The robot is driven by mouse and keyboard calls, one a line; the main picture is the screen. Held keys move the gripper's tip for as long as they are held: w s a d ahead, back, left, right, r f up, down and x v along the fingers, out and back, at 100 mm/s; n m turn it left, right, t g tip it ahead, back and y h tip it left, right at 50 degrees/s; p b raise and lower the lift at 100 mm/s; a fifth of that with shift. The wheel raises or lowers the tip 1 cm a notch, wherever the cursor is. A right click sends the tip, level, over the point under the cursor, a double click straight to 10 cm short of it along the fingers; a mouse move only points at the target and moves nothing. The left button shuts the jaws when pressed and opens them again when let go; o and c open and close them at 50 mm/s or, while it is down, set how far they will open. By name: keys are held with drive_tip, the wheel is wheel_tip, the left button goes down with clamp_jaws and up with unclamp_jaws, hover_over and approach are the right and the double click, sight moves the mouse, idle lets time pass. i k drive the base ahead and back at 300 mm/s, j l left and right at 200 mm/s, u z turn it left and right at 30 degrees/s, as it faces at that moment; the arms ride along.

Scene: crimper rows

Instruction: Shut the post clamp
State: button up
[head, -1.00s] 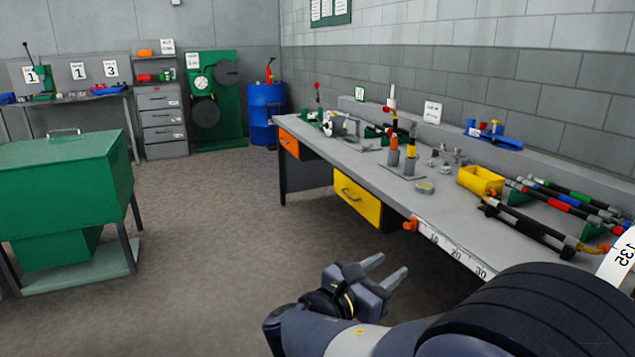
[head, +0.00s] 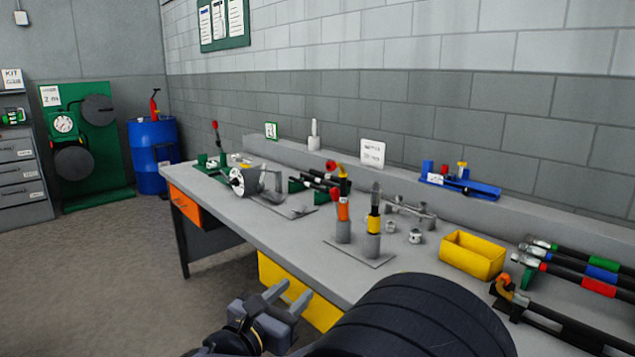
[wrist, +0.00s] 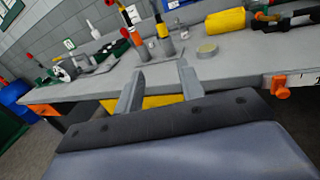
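I cannot tell for sure which fixture is the post clamp. On the grey bench (head: 300,235), a green-based device (head: 208,161) with an upright red-topped lever stands at the far left end. Nearer, a flat plate (head: 352,252) carries two grey upright posts, one with an orange-banded tool (head: 343,208) and one with a yellow-banded tool (head: 374,222). My gripper (head: 292,294) is open and empty at the bench's front side, apart from all of these. Its two spread fingers also show in the wrist view (wrist: 160,70). My arm hides part of the bench front.
A silver machine with a round dial (head: 245,180) stands behind the posts. A yellow bin (head: 473,255) and several banded tools (head: 600,285) lie to the right. An orange drawer (head: 190,212) is under the bench. Open floor (head: 110,250) lies left.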

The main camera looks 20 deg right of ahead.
sight(335, 192)
drive_tip(key=i+j+z, duration=0.1)
drive_tip(key=i+z, duration=0.2)
drive_tip(key=i, duration=0.2)
drive_tip(key=i+j+z, duration=0.25)
drive_tip(key=i, duration=0.25)
drive_tip(key=i+j+z, duration=0.3)
drive_tip(key=i, duration=0.15)
